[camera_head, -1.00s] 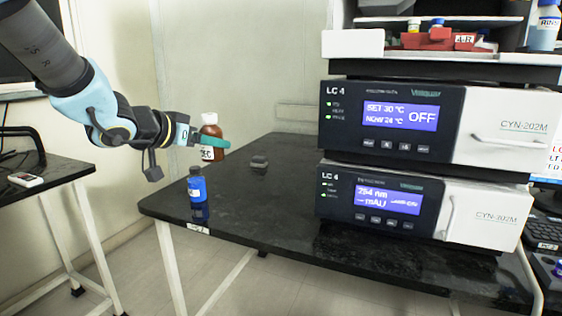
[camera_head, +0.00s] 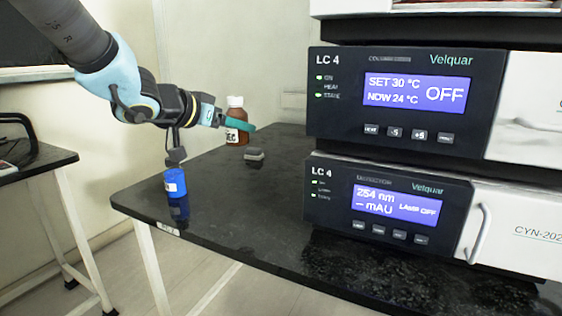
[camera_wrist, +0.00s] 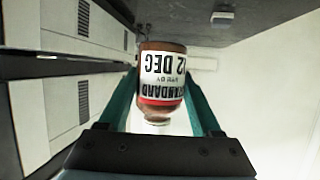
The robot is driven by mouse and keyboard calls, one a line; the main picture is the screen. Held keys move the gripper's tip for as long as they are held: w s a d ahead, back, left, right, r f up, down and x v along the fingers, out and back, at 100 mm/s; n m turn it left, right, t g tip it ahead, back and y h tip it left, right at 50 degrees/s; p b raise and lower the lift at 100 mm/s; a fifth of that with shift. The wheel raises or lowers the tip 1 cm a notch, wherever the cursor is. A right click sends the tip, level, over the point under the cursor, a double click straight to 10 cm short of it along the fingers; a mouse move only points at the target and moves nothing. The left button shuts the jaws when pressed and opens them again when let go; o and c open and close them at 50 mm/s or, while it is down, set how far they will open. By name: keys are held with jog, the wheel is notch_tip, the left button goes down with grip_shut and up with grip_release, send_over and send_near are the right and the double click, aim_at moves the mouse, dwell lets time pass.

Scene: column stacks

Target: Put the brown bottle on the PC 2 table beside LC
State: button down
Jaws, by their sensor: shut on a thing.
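The brown bottle (camera_head: 237,108) has a white cap and a white label and stands upright over the back left of the black table (camera_head: 215,170), left of the LC 4 stack (camera_head: 400,105). My gripper (camera_head: 238,126) is shut on it, with teal fingers on either side. In the wrist view the bottle (camera_wrist: 163,75) appears upside down between the fingers (camera_wrist: 165,100), its label reading "STANDARD" and "12 DEC". Its base is at or very near the tabletop; I cannot tell whether it touches.
A blue bottle (camera_head: 175,184) stands near the table's front left corner, partly behind my wrist. A small grey block (camera_head: 254,155) lies right of the brown bottle. The tabletop between them is clear. Another table (camera_head: 30,165) stands at the far left.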

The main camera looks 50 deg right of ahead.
aim_at(229, 145)
jog(key=f+b, duration=0.4)
jog(key=f, duration=0.1)
jog(key=shift+d, duration=0.25)
notch_tip(229, 145, down, 10)
jog(key=b, duration=0.5)
jog(key=shift+f, duration=0.1)
jog(key=shift+f, duration=0.1)
jog(key=shift+c, duration=0.4)
grip_release()
